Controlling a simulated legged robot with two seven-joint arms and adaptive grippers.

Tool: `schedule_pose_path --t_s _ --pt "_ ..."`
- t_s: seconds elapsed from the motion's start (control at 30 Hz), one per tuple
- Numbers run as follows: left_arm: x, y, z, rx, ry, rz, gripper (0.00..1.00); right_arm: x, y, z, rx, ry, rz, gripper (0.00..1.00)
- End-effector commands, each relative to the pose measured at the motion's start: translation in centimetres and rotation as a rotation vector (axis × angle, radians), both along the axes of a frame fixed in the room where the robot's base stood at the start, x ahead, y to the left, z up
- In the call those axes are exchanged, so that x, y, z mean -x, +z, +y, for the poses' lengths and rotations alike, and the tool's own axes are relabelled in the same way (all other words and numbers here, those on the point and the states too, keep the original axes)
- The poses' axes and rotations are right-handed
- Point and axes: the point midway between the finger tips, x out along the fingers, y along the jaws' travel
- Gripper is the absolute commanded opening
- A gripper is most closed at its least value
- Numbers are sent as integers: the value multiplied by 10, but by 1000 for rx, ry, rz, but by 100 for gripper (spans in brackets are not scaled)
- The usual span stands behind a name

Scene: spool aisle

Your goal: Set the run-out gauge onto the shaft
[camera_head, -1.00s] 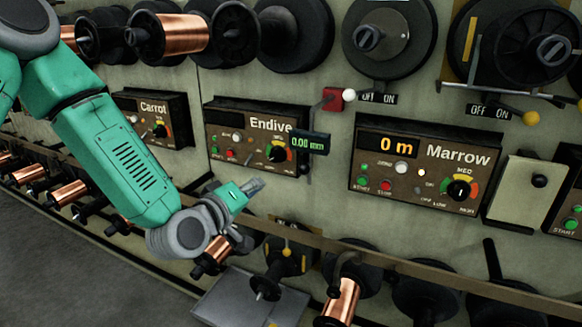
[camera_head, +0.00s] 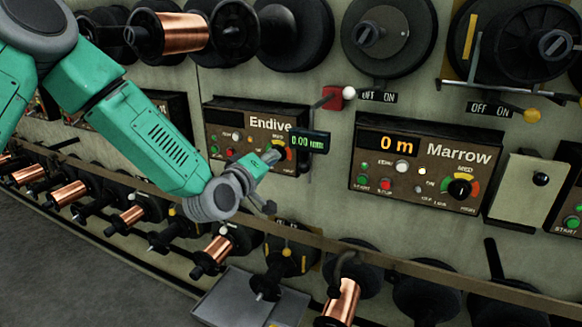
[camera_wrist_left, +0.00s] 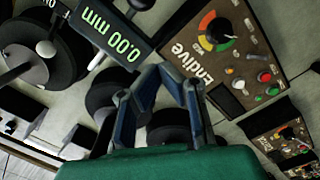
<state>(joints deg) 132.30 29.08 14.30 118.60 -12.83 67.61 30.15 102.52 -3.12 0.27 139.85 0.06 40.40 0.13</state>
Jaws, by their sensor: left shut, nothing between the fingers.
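The run-out gauge (camera_head: 308,142) is a dark box with a green 0.00 mm readout, in front of the right edge of the Endive panel. In the left wrist view the gauge (camera_wrist_left: 110,35) shows at the upper left, tilted, beyond my fingers. My left gripper (camera_head: 270,155) is just left of and slightly below the gauge, seemingly apart from it. My right gripper is out of view.
The Endive panel (camera_head: 225,138) is close behind my gripper; the Marrow panel (camera_head: 440,165) reads 0 m. A red block (camera_head: 333,98) and white ball (camera_head: 349,93) stick out above the gauge. A long rail (camera_head: 390,262) and copper spools (camera_head: 341,300) lie below.

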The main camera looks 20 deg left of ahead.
Motion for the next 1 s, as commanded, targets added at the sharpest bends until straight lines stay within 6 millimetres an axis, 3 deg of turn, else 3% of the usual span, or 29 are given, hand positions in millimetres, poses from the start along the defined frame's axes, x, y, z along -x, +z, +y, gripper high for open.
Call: schedule_pose_path --t_s 0.1,0.2,0.4,1.0 --pt "-24 -2 -1 -2 0 -2 0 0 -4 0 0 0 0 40" --pt "-24 -13 -18 -1 -4 1 0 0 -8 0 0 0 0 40" --pt "-27 -21 -31 0 -1 0 0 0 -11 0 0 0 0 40" --pt "-33 -24 -34 25 0 -1 0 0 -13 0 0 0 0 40"
